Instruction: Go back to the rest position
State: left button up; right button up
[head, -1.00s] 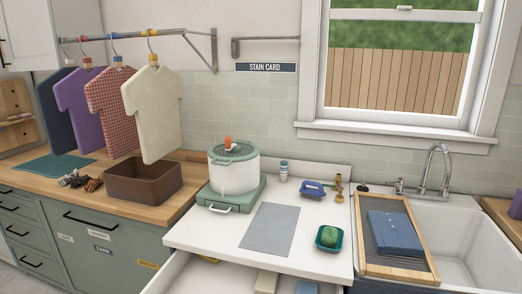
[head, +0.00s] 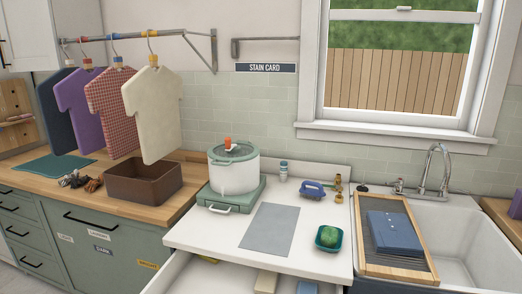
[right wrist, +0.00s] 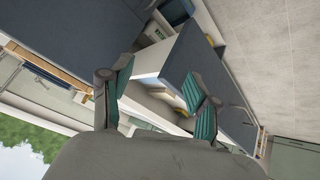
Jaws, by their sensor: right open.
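My right gripper (right wrist: 158,80) shows in the right wrist view. Its two dark fingers with teal ribbed pads are spread apart, with nothing held between them. Beyond the fingers are dark cabinet fronts, an open drawer (right wrist: 160,55) with small items, and the pale floor. Neither of my grippers shows in the head view, and my left gripper is in no view.
The white counter (head: 200,236) holds a white pot (head: 234,175), a grey mat (head: 269,229) and a green item in a teal dish (head: 329,238). An open drawer is below. A washboard (head: 368,268) with folded blue cloth lies over the sink (head: 455,272).

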jog(key=s+f+m+g, duration=0.2)
jog(key=s+f+g, duration=0.35)
jog(key=s, duration=0.45)
jog(key=s+f+b, duration=0.3)
jog(key=f+b, duration=0.3)
jog(key=f, duration=2.9)
jog(key=s+d+f+g+b, duration=0.1)
jog(key=s+d+f+b, duration=0.1)
jog(key=s+f, duration=1.2)
jog(key=shift+s+d+f+n+g, duration=0.35)
jog(key=shift+s+d+f+n, duration=0.05)
jog(key=shift+d+f, duration=0.2)
